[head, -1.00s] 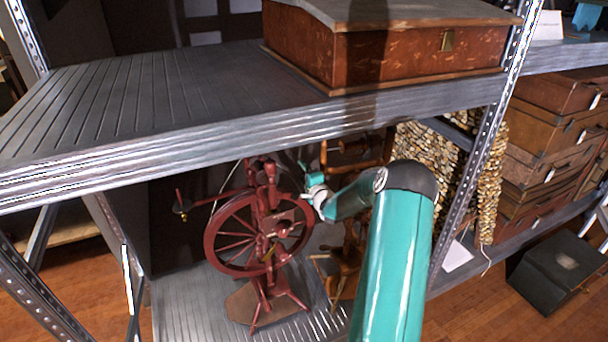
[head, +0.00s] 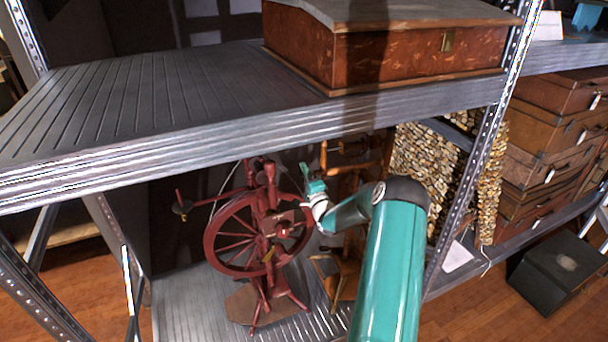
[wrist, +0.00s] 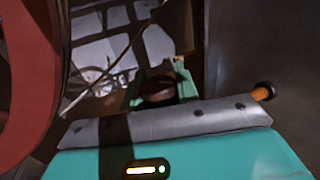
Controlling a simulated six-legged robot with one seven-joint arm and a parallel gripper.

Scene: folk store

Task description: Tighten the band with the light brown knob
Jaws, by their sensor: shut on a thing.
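A dark red spinning wheel (head: 209,242) stands on the lower shelf in the head view. Part of its rim (wrist: 25,80) fills the left of the wrist view. My gripper (head: 307,176) is at the upper right of the wheel, below the upper shelf. In the wrist view my gripper (wrist: 158,92) has its green fingers shut on a round brown knob (wrist: 158,87), which looks dark in the shade. The band cannot be told clearly; a thin pale line (wrist: 98,80) runs beside the wheel. The knob is too small to make out in the head view.
The upper shelf's front edge (head: 250,140) runs close above the wheel and gripper. A lighter wooden spinning wheel (head: 347,268) stands right behind my forearm. A shelf post (head: 468,170) is at right. An orange-brown rod with a dark end (wrist: 263,93) shows in the wrist view.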

